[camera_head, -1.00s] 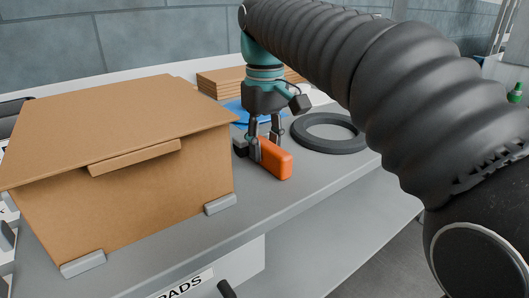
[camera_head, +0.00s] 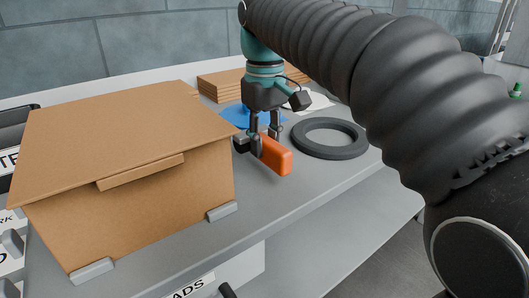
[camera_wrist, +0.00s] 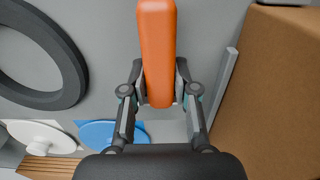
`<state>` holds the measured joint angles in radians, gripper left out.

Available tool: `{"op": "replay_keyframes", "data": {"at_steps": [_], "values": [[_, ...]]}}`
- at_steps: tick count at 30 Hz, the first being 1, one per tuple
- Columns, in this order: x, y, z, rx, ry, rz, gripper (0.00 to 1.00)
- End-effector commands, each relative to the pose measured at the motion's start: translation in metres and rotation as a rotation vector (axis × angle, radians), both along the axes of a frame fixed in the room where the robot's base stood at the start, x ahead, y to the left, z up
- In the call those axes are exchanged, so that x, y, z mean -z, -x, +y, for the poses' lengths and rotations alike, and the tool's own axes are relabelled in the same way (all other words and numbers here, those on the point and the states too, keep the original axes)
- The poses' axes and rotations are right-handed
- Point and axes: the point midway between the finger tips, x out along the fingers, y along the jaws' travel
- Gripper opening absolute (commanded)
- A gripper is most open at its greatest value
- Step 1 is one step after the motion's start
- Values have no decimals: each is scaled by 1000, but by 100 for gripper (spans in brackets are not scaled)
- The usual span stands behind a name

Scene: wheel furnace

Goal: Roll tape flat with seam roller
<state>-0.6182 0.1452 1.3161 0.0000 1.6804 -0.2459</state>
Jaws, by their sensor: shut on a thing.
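My gripper (camera_head: 265,143) is shut on the orange handle (camera_head: 276,156) of the seam roller, just right of the cardboard box. A dark block-like end (camera_head: 241,144) of the tool shows left of the fingers in the head view. In the wrist view the orange handle (camera_wrist: 158,50) runs from between my fingertips (camera_wrist: 162,88) to the top edge. The box (camera_head: 150,210) stands on the grey bench with its lid flaps lying nearly shut and a narrow flap (camera_head: 140,172) over its front. I cannot make out any tape on it.
A black ring (camera_head: 328,150) lies on the bench right of my gripper. Blue (camera_head: 236,114) and white discs (camera_wrist: 40,136) and stacked brown boards (camera_head: 222,84) lie behind. Grey corner blocks (camera_head: 221,212) hold the box. The bench front is clear.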

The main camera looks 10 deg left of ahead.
Motion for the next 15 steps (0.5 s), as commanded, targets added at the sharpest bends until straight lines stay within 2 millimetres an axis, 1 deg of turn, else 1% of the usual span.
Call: {"op": "replay_keyframes", "data": {"at_steps": [1,15], "values": [[-5,0,0,0,-1,-1,0],[-26,0,0,0,0,0,0]]}}
